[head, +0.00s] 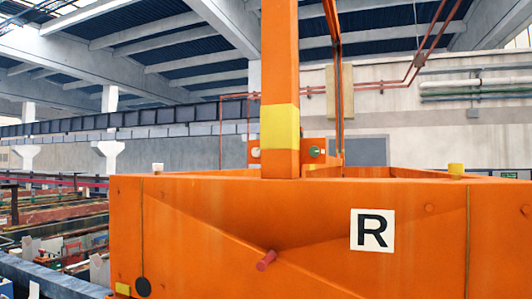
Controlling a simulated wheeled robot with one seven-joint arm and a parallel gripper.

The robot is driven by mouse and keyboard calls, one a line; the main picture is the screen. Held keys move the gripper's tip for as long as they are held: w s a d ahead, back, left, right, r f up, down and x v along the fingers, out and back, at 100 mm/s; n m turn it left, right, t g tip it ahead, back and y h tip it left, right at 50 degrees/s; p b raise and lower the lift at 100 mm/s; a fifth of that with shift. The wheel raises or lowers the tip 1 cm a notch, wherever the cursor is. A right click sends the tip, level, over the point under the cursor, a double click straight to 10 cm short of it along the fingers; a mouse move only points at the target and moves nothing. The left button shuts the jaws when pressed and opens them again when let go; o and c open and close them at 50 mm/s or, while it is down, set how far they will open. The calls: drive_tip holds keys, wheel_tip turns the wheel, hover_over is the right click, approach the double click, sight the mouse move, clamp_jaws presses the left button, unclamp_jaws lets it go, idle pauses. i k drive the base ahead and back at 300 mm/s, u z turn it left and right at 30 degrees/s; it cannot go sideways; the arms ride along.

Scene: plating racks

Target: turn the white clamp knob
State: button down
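A small white knob (158,167) stands on the top edge of a large orange box-like frame (330,200), near its left end. A second pale, whitish round knob (256,152) is on the orange bracket just left of the upright post. I cannot tell from this view which of them is the clamp knob. My gripper is not in view, so its place and state are hidden.
A yellow knob (456,169) stands on the frame's top right. A green knob (314,152) is right of the orange post (280,70). A red peg (266,260) projects from the front, beside a white "R" plate (372,230). Tanks (60,230) lie left.

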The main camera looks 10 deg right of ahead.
sight(256, 152)
drive_tip(key=u, duration=0.05)
drive_tip(key=k, duration=0.6)
drive_tip(key=u, duration=0.8)
drive_tip(key=i, duration=1.25)
drive_tip(key=z, duration=0.2)
